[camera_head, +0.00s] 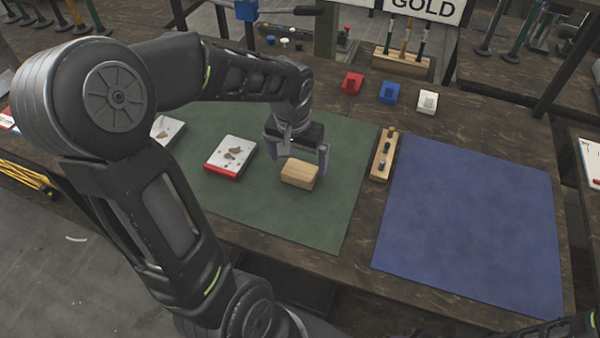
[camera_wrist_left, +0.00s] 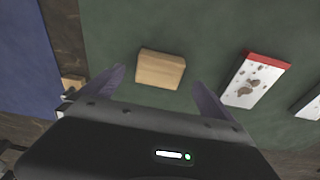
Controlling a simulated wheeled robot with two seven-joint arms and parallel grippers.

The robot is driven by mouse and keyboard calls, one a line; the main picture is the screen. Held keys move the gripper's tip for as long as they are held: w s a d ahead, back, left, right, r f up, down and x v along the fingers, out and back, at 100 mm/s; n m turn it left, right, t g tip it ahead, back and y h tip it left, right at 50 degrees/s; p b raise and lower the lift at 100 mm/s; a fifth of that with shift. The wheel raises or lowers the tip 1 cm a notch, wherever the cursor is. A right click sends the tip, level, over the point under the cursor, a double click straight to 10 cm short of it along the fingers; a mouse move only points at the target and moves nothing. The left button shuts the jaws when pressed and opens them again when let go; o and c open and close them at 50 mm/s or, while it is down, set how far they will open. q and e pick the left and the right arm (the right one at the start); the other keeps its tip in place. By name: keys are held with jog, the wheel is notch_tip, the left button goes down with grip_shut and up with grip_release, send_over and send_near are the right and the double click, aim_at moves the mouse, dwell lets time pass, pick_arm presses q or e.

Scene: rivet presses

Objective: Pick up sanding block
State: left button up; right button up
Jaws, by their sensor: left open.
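The sanding block, a light wooden block (camera_head: 300,174), lies on the green mat (camera_head: 325,222). In the left wrist view the block (camera_wrist_left: 160,69) lies just beyond and between the two fingers. My left gripper (camera_head: 298,158) is open over the mat at the block's far side, with its fingers pointing down. It also shows in the left wrist view (camera_wrist_left: 158,82), open with nothing between its pads that I can make out as held. My right gripper does not show clearly in either view.
A red-and-white box (camera_head: 231,154) lies left of the block, and another white box (camera_head: 167,130) farther left. A wooden strip with dark pegs (camera_head: 383,155) lies between the green mat and the blue mat (camera_head: 470,220). Red, blue and white small holders (camera_head: 389,92) stand behind.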

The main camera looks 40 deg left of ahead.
aim_at(300, 169)
pick_arm(q)
jog(key=shift+w+a+f+p, duration=0.15)
jog(key=shift+w+f, duration=0.1)
jog(key=shift+f, duration=1.05)
jog(key=shift+w+d+f+p, duration=0.15)
jog(key=shift+w+f, duration=0.1)
jog(key=shift+f, duration=1)
jog(key=shift+a, duration=0.1)
jog(key=c, duration=1.5)
jog(key=shift+r, duration=0.1)
notch_tip(300, 169, up, 10)
jog(key=shift+f, duration=0.1)
